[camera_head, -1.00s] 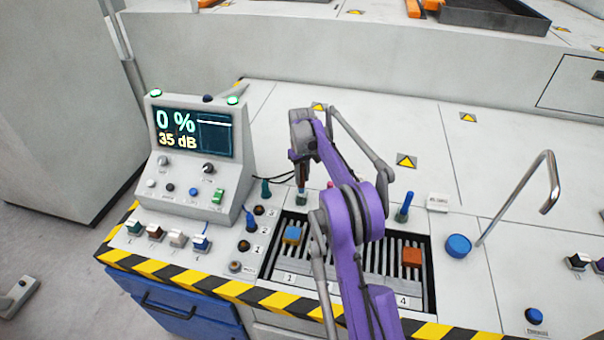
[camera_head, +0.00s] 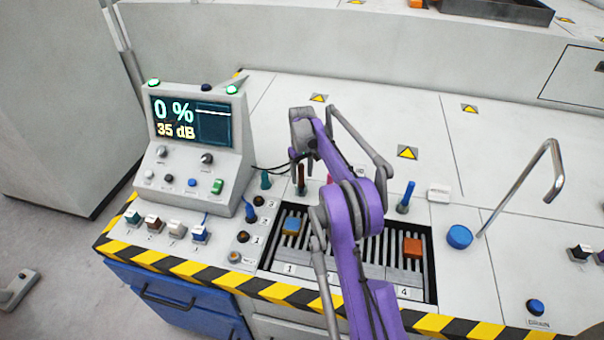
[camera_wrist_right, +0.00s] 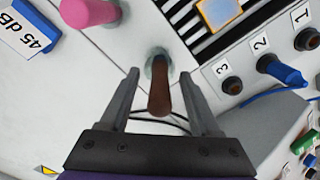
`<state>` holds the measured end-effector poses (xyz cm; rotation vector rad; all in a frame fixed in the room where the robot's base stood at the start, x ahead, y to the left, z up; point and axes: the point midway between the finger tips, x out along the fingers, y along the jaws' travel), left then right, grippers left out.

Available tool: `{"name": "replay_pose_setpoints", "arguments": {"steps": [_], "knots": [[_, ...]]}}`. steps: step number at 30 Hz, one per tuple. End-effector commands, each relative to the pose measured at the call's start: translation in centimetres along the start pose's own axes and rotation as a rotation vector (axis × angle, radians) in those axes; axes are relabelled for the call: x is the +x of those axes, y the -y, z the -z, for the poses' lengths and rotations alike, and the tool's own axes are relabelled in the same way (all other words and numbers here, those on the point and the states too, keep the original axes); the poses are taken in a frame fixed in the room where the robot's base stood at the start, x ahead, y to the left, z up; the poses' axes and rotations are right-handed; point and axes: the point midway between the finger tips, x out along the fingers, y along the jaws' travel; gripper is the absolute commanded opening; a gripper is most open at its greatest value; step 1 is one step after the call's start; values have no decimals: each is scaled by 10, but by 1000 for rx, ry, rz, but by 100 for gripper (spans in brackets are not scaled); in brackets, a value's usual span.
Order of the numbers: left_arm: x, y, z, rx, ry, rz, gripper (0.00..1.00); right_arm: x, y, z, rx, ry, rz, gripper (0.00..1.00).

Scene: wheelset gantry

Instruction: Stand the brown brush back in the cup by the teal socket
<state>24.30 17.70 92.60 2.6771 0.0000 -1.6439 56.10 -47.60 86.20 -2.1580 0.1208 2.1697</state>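The brown brush (camera_head: 301,180) stands upright, its lower end in a small cup (camera_wrist_right: 157,62) on the panel behind the slotted bay. The cup has a grey-teal rim in the wrist view. A teal upright piece (camera_head: 265,180) is just left of the brush in the head view. My right gripper (camera_head: 302,156) is over the brush. In the right wrist view the gripper (camera_wrist_right: 160,75) is open, one finger on each side of the brush (camera_wrist_right: 159,96), with gaps on both sides. The brush's lower end is hidden in the cup. My left gripper is not in view.
A pink handle (camera_wrist_right: 88,10) stands near the brush, and a blue one (camera_head: 405,196) farther right. The slotted bay (camera_head: 375,268) holds a blue block (camera_head: 291,226) and an orange block (camera_head: 412,247). A blue plug (camera_wrist_right: 282,70) sits by label 2. A console (camera_head: 195,150) stands left.

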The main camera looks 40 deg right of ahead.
Motion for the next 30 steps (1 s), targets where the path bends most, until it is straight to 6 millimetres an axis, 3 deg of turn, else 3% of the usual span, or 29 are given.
{"name": "replay_pose_setpoints", "arguments": {"steps": [11, 24, 30], "knots": [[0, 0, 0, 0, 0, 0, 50, -10, 0, 0, 0, 0, 0, 63], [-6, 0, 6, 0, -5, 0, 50, -92, 0, 0, 1, 0, 0, 63], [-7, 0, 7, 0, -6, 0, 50, -107, 0, 0, 1, 0, 0, 63]]}}
